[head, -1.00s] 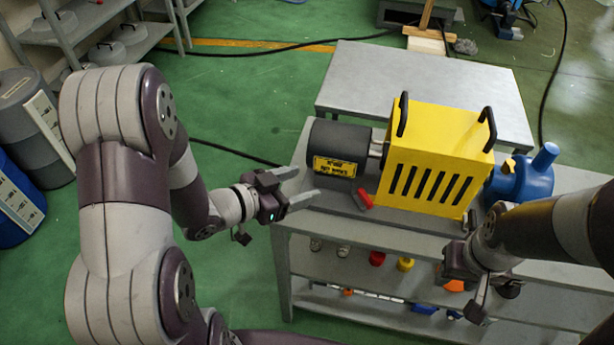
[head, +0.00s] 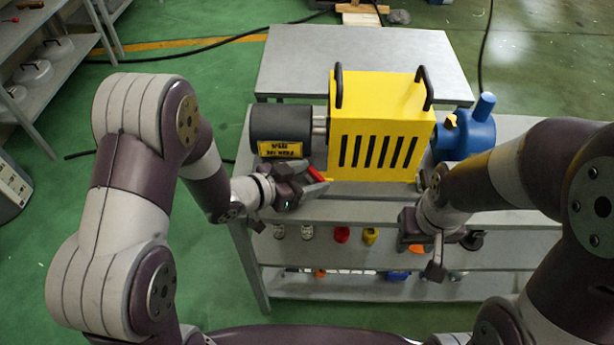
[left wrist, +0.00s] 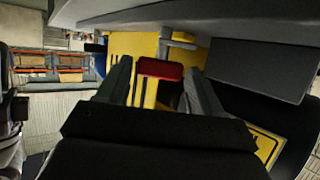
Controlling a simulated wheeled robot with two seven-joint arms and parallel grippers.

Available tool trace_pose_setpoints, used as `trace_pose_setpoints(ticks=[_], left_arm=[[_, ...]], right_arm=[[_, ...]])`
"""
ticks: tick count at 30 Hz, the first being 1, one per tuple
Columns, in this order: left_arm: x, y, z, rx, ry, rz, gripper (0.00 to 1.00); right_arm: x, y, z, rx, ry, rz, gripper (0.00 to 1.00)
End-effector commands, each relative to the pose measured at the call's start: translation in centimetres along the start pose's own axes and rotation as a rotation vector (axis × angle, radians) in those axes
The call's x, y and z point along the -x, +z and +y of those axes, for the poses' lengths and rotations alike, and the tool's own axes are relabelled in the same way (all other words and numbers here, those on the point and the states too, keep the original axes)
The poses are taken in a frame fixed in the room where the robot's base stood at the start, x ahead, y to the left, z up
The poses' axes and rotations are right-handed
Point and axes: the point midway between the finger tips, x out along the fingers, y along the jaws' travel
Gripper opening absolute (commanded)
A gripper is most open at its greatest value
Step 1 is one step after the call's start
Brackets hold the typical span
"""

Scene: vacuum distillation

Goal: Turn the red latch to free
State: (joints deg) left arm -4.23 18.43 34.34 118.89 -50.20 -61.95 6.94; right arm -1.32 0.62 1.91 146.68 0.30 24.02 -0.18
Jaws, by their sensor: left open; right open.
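The red latch (head: 316,174) sits at the front of the bench, below the gap between the dark cylinder and the yellow housing (head: 377,125). My left gripper (head: 318,181) is open at the latch. My right gripper (head: 424,250) is open and empty in front of the bench, below and right of the yellow housing.
The dark cylinder (head: 281,131) with a yellow label lies left of the housing, and a blue vessel (head: 466,131) stands right of it. Small coloured items sit on the lower shelf (head: 300,249). A bare grey table (head: 365,55) stands behind.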

Motion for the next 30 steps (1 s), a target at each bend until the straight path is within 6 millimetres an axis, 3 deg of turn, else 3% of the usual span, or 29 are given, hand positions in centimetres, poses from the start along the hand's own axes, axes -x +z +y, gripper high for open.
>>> trace_pose_setpoints(ticks=[4,5,8,9,20,30], left_arm=[[0.0,0.0,0.0,0.000,0.000,0.000,0.66],[0.0,0.0,0.0,0.000,0.000,0.000,0.59],[0.0,0.0,0.0,0.000,0.000,0.000,0.27],[0.0,0.0,0.0,0.000,0.000,0.001,0.25],[0.0,0.1,0.2,0.022,-0.051,0.001,0.25],[-0.2,0.1,1.0,0.116,-0.280,0.001,0.25]], right_arm=[[0.0,0.0,0.0,0.000,0.000,0.000,0.43],[0.0,0.0,0.0,0.000,0.000,0.000,0.43],[0.0,0.0,0.0,0.000,0.000,0.000,0.43],[0.0,0.0,0.0,0.000,0.000,0.000,0.43],[-0.4,0.0,0.0,0.000,0.000,0.000,0.43],[-1.7,0.2,0.0,0.000,0.000,0.000,0.43]])
